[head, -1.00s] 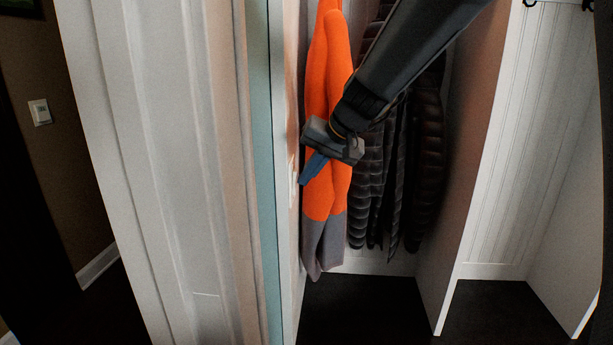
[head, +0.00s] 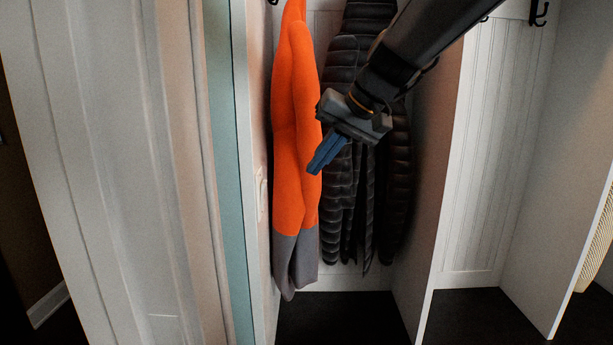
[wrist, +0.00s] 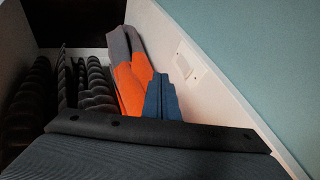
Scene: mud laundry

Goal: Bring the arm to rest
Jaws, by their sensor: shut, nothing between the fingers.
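My gripper (head: 318,163) is shut and empty, its blue fingers together and pointing down and left in the head view. It hangs in front of the right edge of an orange and grey garment (head: 296,150). Behind my arm hang dark puffy jackets (head: 343,180), partly covered by it. In the wrist view, my gripper's blue fingers (wrist: 162,97) show at the middle, with the orange and grey garment (wrist: 128,80) just beyond them to the left. I cannot tell whether the fingers touch the garment.
The garments hang in an open cubby with a white divider (head: 428,200) on its right. A white door frame (head: 100,180) stands at the left. A wall plate (wrist: 190,62) is on the cubby's side wall. An empty cubby (head: 490,150) with black hooks (head: 539,12) is at the right.

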